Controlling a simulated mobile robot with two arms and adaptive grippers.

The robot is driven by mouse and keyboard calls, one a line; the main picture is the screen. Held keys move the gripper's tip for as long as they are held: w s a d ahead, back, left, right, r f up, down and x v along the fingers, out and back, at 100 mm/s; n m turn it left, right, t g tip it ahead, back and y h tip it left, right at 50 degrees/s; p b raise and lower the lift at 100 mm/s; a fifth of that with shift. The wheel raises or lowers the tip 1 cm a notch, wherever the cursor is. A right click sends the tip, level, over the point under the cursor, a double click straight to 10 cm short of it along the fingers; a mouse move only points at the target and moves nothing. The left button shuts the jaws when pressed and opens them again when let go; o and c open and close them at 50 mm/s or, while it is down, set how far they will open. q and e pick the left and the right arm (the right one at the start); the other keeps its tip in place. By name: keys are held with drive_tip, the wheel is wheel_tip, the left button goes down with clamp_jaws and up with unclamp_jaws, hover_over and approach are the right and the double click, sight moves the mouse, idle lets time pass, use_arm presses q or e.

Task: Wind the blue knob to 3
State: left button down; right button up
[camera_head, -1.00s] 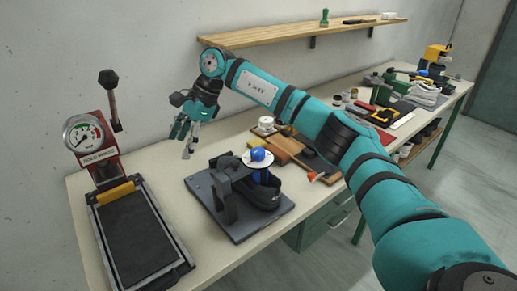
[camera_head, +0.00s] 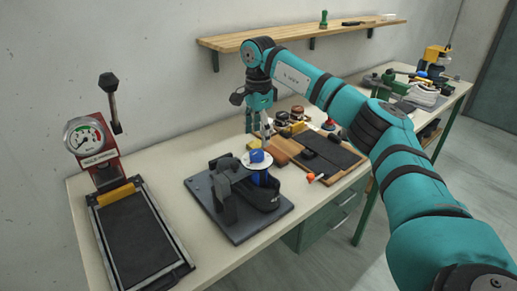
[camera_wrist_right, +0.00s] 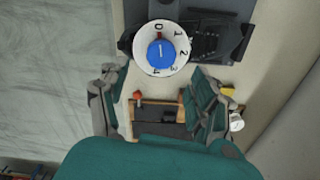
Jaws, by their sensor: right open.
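The blue knob (camera_head: 256,156) sits on a white round dial (camera_head: 249,165) on top of a dark fixture (camera_head: 232,205). In the right wrist view the knob (camera_wrist_right: 161,54) is at the centre of the dial (camera_wrist_right: 144,62), which is numbered from 0 upward. A pale line on the knob points toward 0, beside a red mark. My right gripper (camera_head: 260,130) points down near the knob, just above and behind it in the head view. Its fingers (camera_wrist_right: 156,78) are spread to either side below the dial in the wrist view, with nothing between them. My left gripper is not in view.
A press with a gauge (camera_head: 84,136) and lever stands at the left. A tool tray (camera_head: 325,153) and small jars (camera_head: 297,113) lie right of the fixture. A wooden shelf (camera_head: 290,36) hangs on the wall behind. Bare bench lies between press and fixture.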

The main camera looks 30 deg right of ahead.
sight(258, 152)
wheel_tip(258, 152, down, 6)
drive_tip(key=shift+f+p, duration=0.25)
drive_tip(key=shift+p, duration=0.3)
drive_tip(key=c, duration=1.2)
